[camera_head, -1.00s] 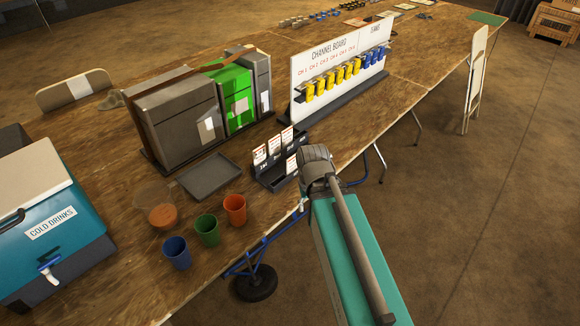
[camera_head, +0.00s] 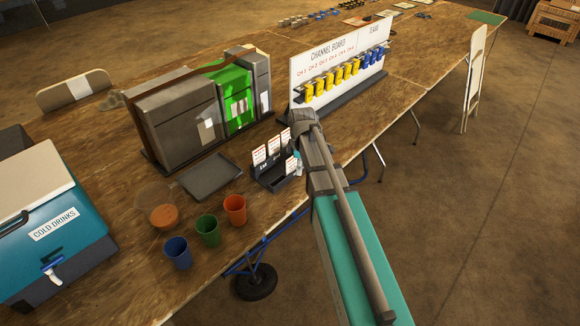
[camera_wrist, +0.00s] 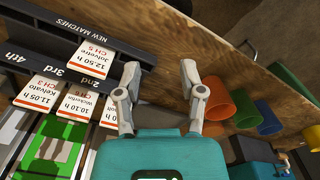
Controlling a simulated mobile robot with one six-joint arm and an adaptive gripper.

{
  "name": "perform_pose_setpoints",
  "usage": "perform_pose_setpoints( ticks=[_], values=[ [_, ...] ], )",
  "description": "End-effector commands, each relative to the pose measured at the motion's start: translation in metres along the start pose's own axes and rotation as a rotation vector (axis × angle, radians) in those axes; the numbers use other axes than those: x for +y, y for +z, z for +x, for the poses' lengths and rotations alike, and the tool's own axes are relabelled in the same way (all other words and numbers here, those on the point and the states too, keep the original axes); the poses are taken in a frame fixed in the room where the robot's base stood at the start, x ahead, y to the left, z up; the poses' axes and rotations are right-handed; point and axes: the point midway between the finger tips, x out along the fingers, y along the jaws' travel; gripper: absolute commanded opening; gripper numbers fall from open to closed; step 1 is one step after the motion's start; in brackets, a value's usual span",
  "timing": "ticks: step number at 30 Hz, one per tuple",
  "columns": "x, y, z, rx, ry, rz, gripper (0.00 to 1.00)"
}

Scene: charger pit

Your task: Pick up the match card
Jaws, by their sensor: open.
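The card rack (camera_head: 268,180) is a dark stepped holder on the table, and its wrist-view front strip reads NEW MATCHES (camera_wrist: 85,27). One white match card (camera_wrist: 92,58), reading 12.50 h and CH 5, stands in that front slot; it also shows in the head view (camera_head: 291,165).
A dark tray (camera_head: 210,177) and blue (camera_head: 176,252), green (camera_head: 208,230) and orange (camera_head: 235,210) cups stand left of the rack. Grey and green cases (camera_head: 180,115) stand behind.

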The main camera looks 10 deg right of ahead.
Motion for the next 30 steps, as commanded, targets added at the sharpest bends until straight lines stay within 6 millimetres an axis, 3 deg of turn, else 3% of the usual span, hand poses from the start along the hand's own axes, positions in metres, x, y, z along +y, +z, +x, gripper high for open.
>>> perform_pose_setpoints(
  ticks=[1,15,21,30],
  values=[
    [0.015,-0.006,-0.002,0.000,0.000,-0.072,0.51],
    [0.100,-0.041,-0.011,0.000,0.000,-0.768,0.51],
    [0.120,-0.049,-0.013,0.000,0.000,-0.957,0.51],
    [0.126,-0.052,-0.013,0.000,0.000,-1.029,0.51]
  ],
)
